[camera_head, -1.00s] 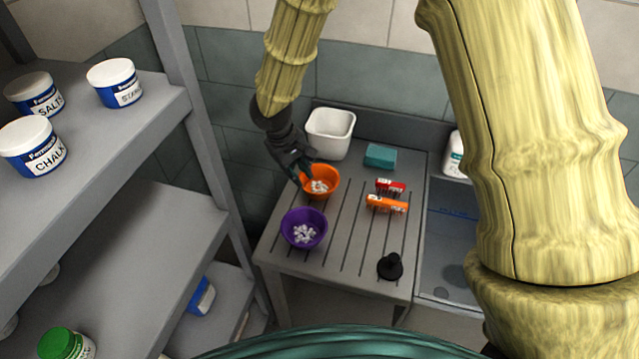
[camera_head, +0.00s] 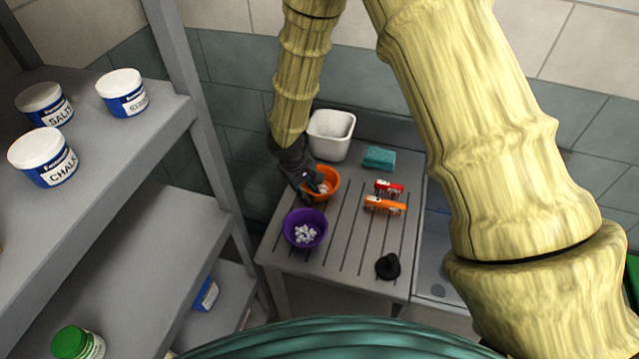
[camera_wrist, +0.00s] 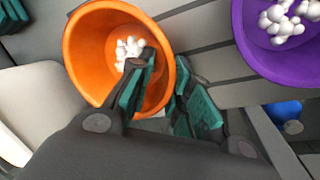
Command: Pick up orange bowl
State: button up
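The orange bowl (camera_head: 331,181) stands on the slatted grey table, with small white pieces inside; it also shows large in the wrist view (camera_wrist: 88,50). My gripper (camera_head: 313,186) is at the bowl's left side in the head view. In the wrist view my gripper (camera_wrist: 166,98) has its teal-padded fingers apart, one reaching inside the bowl and the other outside, with the rim between them. I see a gap between the fingers and the rim, so the bowl does not look gripped.
A purple bowl (camera_head: 291,229) with white pieces stands close in front of the orange one. A white tub (camera_head: 331,148) is behind. A teal sponge (camera_head: 379,157), red brush (camera_head: 389,187), orange brush (camera_head: 385,205) and black object (camera_head: 388,266) lie to the right. Shelves (camera_head: 150,130) stand left.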

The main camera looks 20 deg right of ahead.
jog(key=shift+f, duration=0.4)
jog(key=shift+c, duration=0.2)
grip_shut()
jog(key=shift+r, duration=0.1)
